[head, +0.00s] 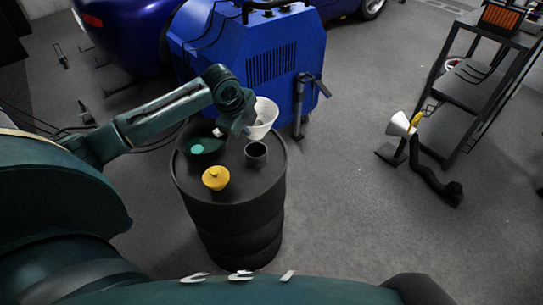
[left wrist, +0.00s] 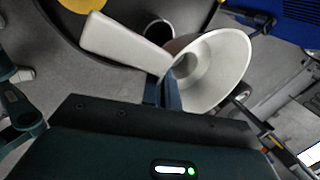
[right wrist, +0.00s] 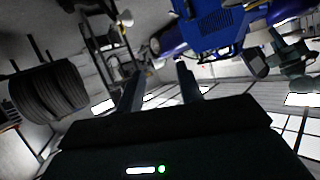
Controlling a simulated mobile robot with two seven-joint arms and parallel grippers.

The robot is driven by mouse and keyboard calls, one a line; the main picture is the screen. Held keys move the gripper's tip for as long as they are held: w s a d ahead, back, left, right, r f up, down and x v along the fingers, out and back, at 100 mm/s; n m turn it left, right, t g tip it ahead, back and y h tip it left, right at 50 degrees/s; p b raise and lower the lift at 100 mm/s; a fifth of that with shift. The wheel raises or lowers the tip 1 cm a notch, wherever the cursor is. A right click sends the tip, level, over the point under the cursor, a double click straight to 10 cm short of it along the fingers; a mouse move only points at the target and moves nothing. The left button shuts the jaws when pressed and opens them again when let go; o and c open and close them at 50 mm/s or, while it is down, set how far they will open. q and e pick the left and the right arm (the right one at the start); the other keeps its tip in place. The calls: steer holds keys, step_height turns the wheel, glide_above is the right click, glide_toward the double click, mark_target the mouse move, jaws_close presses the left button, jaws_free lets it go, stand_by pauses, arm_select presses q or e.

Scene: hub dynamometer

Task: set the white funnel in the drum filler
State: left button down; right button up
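The white funnel (head: 264,119) is over the far right edge of the black drum (head: 236,225), with my left gripper (head: 236,127) at its side. In the left wrist view the funnel (left wrist: 222,65) is tilted, with its wide mouth facing the camera and a flat white piece (left wrist: 125,43) reaching left. The left gripper's fingers (left wrist: 164,92) are close together against the white part where these meet. A dark round cup on the drum top, apparently the drum filler (head: 256,153), is empty and apart from the funnel. My right gripper (right wrist: 158,82) is open and empty, away from the drum.
On the drum top are a yellow lid-like piece (head: 216,178) and a dark bowl with teal inside (head: 204,147). A blue machine (head: 255,60) stands close behind. Floor between is clear.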

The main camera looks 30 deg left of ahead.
arm_select(q)
steer(key=shift+a, duration=0.2)
steer(key=shift+w+f+b, duration=0.1)
steer(key=shift+f+b, duration=0.8)
steer(key=shift+f, duration=4.1)
arm_select(e)
steer(key=shift+s+d+r+t, duration=0.2)
steer(key=shift+d+r+t, duration=0.15)
steer(key=shift+d, duration=0.3)
arm_select(q)
steer(key=shift+f, duration=0.1)
steer(key=shift+f, duration=0.15)
steer(key=c, duration=1.7)
jaws_free()
